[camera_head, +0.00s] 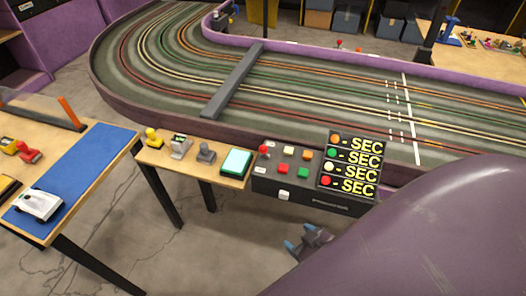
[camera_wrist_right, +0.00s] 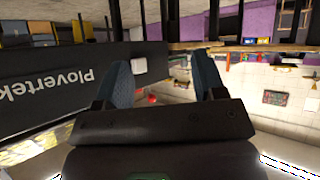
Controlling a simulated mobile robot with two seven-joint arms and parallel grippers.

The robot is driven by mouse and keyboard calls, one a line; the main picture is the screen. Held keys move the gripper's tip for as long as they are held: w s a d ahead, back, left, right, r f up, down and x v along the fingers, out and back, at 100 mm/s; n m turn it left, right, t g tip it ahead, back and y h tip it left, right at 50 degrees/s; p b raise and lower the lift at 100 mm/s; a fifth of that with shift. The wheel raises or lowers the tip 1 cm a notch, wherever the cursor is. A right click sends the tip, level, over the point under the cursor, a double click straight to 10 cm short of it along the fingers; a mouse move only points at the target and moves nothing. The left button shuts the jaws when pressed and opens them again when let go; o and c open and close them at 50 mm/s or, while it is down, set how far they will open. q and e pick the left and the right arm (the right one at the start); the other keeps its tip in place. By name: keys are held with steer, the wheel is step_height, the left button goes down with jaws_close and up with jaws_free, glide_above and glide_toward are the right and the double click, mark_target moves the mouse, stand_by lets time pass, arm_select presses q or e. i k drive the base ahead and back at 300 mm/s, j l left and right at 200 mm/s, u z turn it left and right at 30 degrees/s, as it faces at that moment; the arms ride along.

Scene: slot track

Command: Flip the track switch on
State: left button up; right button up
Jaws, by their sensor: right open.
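A dark control box (camera_head: 262,180) stands at the near edge of the track. A small red-tipped lever (camera_head: 264,151) is at its top left, and a white switch or button (camera_head: 284,195) sits on its front face. I cannot tell which one is the track switch. My right gripper (camera_head: 302,239) is open and empty, below and in front of the box. In the right wrist view its blue-grey fingers (camera_wrist_right: 164,72) are apart, with the box's dark lettered face (camera_wrist_right: 60,85) to the left and the white piece (camera_wrist_right: 139,66) near the left fingertip. My left gripper is out of view.
The slot track (camera_head: 330,88) curves behind the box, with a grey bridge (camera_head: 233,80) across it. A small wooden table (camera_head: 190,164) left of the box holds small levers and a lit screen (camera_head: 236,162). A blue mat (camera_head: 75,170) with a white car (camera_head: 38,204) lies further left.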

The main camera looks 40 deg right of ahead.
mark_target(263, 149)
steer(key=i+j, duration=0.15)
steer(key=j, duration=0.2)
steer(key=i+j, duration=0.2)
steer(key=i+j+z, duration=0.1)
steer(key=j, duration=0.35)
steer(key=z, duration=1.65)
steer(key=i+j, duration=0.05)
